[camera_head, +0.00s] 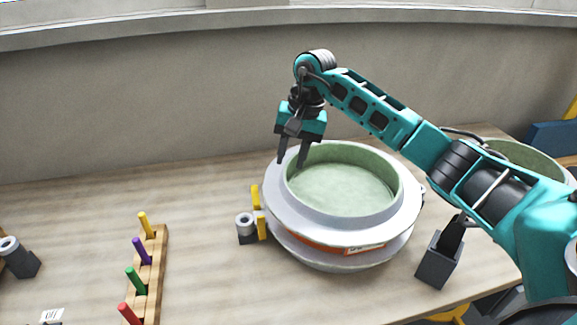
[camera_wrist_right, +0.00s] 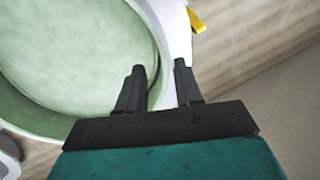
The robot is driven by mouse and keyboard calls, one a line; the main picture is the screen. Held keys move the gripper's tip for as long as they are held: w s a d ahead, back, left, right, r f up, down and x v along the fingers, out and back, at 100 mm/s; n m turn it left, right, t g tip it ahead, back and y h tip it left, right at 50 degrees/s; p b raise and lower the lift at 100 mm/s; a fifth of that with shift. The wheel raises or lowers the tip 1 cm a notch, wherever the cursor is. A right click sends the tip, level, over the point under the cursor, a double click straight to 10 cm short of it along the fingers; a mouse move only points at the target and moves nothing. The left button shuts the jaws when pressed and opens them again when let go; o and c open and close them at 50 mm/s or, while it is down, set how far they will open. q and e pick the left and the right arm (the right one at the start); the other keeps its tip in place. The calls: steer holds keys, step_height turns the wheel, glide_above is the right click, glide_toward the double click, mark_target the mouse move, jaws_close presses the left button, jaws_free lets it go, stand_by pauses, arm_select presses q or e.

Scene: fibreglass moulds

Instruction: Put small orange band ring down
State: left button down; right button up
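The orange band ring (camera_head: 411,216) is a round grey mould with a pale green inside and an orange band with a white label around its lower side. It sits on the wooden table and also fills the left of the right wrist view (camera_wrist_right: 60,60). My right gripper (camera_head: 292,161) is at its far left rim, fingers pointing down. In the right wrist view the fingers (camera_wrist_right: 160,70) are apart, one over the green inside and one over the pale rim. I see no clear contact with the rim. My left gripper is not in view.
A wooden peg rack (camera_head: 157,262) with coloured pegs stands left on the table (camera_head: 90,220). A grey block with yellow pieces (camera_head: 262,228) is close by the ring's left side. A dark grey block (camera_head: 436,266) stands to its right. Another green-lined mould (camera_head: 520,156) is behind my right arm.

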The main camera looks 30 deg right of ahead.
steer(key=v, duration=0.8)
steer(key=shift+r, duration=0.1)
steer(key=shift+s, duration=0.1)
